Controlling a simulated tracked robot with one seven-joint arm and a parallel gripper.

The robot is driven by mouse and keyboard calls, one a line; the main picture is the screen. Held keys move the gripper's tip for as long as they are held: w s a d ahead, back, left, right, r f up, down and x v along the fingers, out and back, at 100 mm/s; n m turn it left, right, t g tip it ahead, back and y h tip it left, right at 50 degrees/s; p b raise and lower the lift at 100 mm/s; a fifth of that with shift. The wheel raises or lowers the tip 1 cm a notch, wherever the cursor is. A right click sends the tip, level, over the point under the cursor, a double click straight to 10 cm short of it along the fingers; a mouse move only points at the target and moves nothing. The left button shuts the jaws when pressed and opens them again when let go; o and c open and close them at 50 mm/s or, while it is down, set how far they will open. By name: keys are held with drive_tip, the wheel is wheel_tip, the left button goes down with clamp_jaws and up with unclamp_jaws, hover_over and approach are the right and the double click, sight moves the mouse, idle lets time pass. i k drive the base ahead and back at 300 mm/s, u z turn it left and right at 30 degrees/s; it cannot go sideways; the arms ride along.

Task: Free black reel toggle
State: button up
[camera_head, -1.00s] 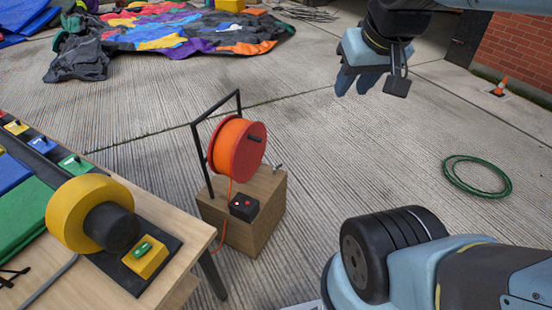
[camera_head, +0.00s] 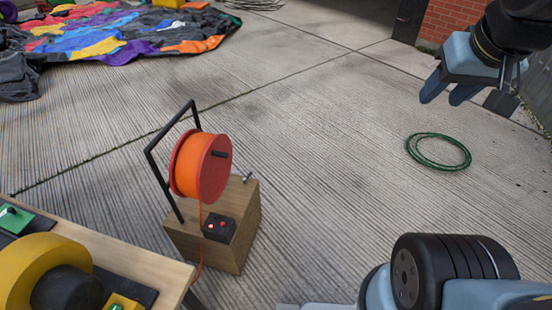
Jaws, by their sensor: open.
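The orange cable reel (camera_head: 200,167) with red flanges hangs in a black frame (camera_head: 158,172) on a wooden box (camera_head: 207,250). A small black box (camera_head: 219,228) with red lit spots sits on the wooden box's front edge. A small grey lever or pin (camera_head: 247,178) sticks up at its back right corner. I cannot tell which part is the toggle; a short black handle (camera_head: 219,154) also projects from the reel's face. My gripper (camera_head: 440,101) is open and empty at the upper right, well away from the reel and touching nothing.
A wooden table (camera_head: 135,266) with a yellow-and-black wheel-like part (camera_head: 38,268) is at the lower left. A green hose coil (camera_head: 438,151) lies on the concrete at right. A colourful deflated fabric (camera_head: 110,35) spreads at the back left. Concrete between reel and hose is clear.

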sight(250, 175)
drive_tip(key=u, duration=0.9)
drive_tip(key=i, duration=0.1)
drive_tip(key=z, duration=2.5)
drive_tip(key=i, duration=1.85)
drive_tip(key=u, duration=3.7)
